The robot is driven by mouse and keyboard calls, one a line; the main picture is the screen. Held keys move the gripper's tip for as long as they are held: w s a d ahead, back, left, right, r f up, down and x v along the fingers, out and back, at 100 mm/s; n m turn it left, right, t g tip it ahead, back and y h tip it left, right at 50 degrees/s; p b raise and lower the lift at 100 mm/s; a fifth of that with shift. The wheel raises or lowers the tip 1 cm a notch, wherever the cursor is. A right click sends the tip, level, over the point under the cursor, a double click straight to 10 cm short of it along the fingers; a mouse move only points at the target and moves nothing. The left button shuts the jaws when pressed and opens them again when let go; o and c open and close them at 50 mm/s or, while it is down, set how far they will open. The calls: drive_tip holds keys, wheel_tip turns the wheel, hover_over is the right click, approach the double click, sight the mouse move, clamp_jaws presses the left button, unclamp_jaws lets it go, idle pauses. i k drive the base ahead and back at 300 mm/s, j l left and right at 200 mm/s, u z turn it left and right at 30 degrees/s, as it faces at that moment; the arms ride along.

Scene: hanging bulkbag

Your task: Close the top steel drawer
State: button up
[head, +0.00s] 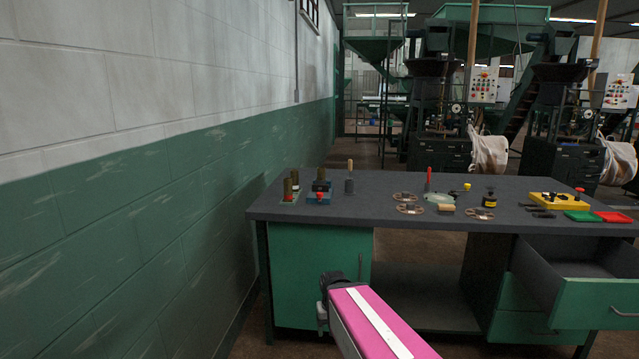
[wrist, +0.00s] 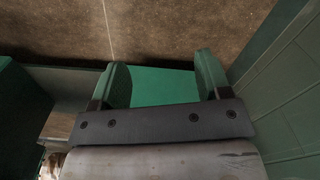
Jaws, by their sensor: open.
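The top steel drawer (head: 590,303) is the upper green drawer at the right of the grey-topped workbench, in the head view. In the head view my arm reaches toward the bench's left side, well away from the drawer. The gripper's fingers cannot be made out there. The drawer cannot be identified in the wrist view.
The workbench top (head: 380,190) carries several small tools and parts, with a yellow tray (head: 558,201), a green tray (head: 582,216) and a red tray (head: 613,217) above the drawer. A green cabinet (head: 310,270) is at left. A green-and-white wall (head: 150,220) runs along the left.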

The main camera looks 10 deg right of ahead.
sight(578, 282)
drive_tip(key=z, duration=2.55)
